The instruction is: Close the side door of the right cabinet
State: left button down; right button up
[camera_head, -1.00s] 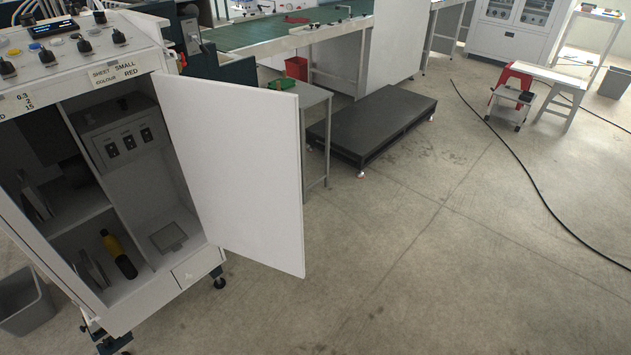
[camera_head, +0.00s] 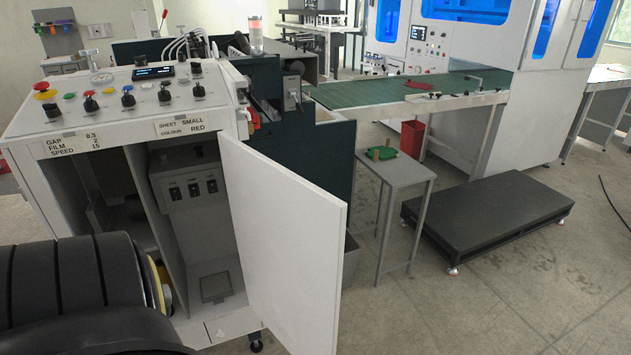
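The cabinet (camera_head: 215,324) stands at the left under a sloped control panel (camera_head: 120,95). Its white side door (camera_head: 285,245) is swung open towards me and to the right, hinged near the cabinet's right front edge. A large black ribbed part of my arm (camera_head: 80,285) covers the lower left, in front of the cabinet's left compartment. Neither gripper's fingers show in view.
A small grey side table (camera_head: 400,172) with a green item stands right of the door. A low black platform (camera_head: 490,215) lies further right. A green conveyor (camera_head: 400,95) runs behind.

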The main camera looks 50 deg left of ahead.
aim_at(290, 231)
jog(key=i, duration=2.35)
jog(key=u, duration=3.95)
jog(key=i, duration=1)
